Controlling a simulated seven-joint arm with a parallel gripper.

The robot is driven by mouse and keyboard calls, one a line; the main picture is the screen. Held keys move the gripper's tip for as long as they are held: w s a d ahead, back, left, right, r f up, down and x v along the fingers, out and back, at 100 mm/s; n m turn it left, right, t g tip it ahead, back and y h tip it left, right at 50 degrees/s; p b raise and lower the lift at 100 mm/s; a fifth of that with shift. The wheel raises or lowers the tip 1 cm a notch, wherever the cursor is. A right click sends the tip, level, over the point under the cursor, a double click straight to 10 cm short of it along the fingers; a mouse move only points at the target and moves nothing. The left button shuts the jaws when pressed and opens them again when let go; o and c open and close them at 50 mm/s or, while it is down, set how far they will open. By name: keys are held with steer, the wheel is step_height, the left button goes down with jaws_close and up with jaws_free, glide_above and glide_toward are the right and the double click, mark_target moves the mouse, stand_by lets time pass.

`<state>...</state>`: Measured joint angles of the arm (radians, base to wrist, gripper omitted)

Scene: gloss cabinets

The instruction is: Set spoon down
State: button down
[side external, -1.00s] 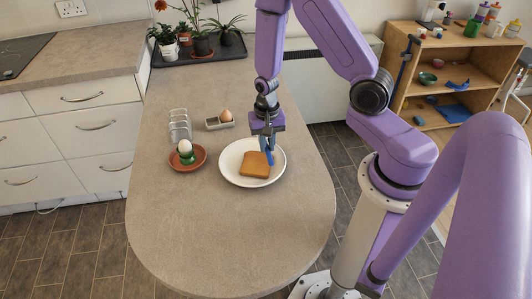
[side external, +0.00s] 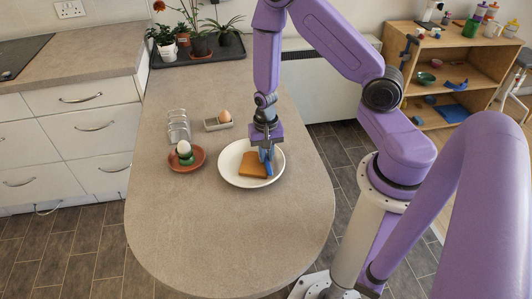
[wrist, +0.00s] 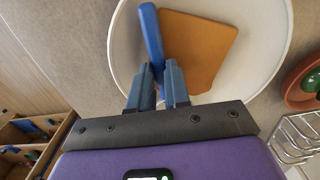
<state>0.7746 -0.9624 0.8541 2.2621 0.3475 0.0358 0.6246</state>
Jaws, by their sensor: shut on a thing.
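A blue spoon (wrist: 151,33) shows in the wrist view as a slim blue handle between my fingers. My gripper (wrist: 158,82) is shut on it. In the side view my gripper (side external: 267,148) points down over the right part of the white plate (side external: 238,179). The blue piece reaches down beside the slice of toast (side external: 252,166). In the wrist view the spoon lies along the left edge of the toast (wrist: 198,48), over the plate (wrist: 122,40). I cannot tell whether the spoon touches the plate. Its bowl end is not clearly seen.
A green egg cup with a white egg (side external: 184,150) stands on a terracotta saucer (side external: 199,163) left of the plate. A wire toast rack (side external: 178,127) and a tray with a brown egg (side external: 224,116) stand behind. The front of the table is clear.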

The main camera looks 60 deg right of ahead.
mark_target(266, 157)
steer(key=shift+f, duration=0.2)
steer(key=c, duration=1.1)
jaws_free()
steer(key=shift+r, duration=6.1)
steer(key=s+a+r+n, duration=0.7)
steer(key=a+n, duration=0.1)
steer(key=n, duration=0.3)
steer(key=s+a+r+n, duration=0.1)
steer(key=s+r+n, duration=0.5)
steer(key=s+n, duration=0.4)
steer(key=shift+s+a+n, duration=0.2)
steer(key=shift+s+n, duration=0.1)
steer(key=shift+s, duration=1)
